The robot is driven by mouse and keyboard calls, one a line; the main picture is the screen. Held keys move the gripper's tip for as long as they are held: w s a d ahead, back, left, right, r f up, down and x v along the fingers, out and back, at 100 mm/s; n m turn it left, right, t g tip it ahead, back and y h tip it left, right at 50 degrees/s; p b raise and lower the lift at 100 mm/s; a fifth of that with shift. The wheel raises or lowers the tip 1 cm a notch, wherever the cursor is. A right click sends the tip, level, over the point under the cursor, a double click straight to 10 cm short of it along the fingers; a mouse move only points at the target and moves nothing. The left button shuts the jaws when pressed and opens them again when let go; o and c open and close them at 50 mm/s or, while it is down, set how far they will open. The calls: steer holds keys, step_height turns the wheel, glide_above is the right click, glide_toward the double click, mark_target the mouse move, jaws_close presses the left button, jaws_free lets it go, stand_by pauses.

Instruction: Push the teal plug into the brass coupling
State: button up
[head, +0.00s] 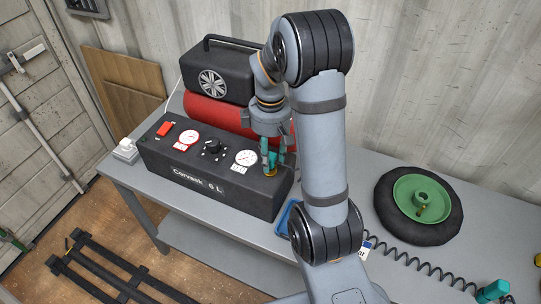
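My gripper (276,158) points down over the right end of the dark compressor box (205,185), beside the white gauge there. Teal parts show at its fingertips; I cannot tell how much is finger and how much is the teal plug (271,158). A small brass coupling (270,172) shows just below the teal, on the top of the box. The teal and the brass look very close or touching; I cannot tell whether the plug is seated. The finger gap is too small to read.
A red tank (215,112) and a black motor housing (218,75) stand behind the box. A wheel with a green hub (407,192) lies on the grey bench at right. A coiled black hose (425,268) runs to another teal piece (493,291). A blue tray (284,217) is partly hidden by my arm.

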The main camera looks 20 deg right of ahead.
steer(key=o, duration=0.3)
step_height(320, 180, up, 12)
stand_by(0.7)
steer(key=shift+f, duration=0.1)
step_height(320, 180, down, 12)
steer(key=shift+r, duration=0.1)
stand_by(0.7)
steer(key=shift+r, duration=0.15)
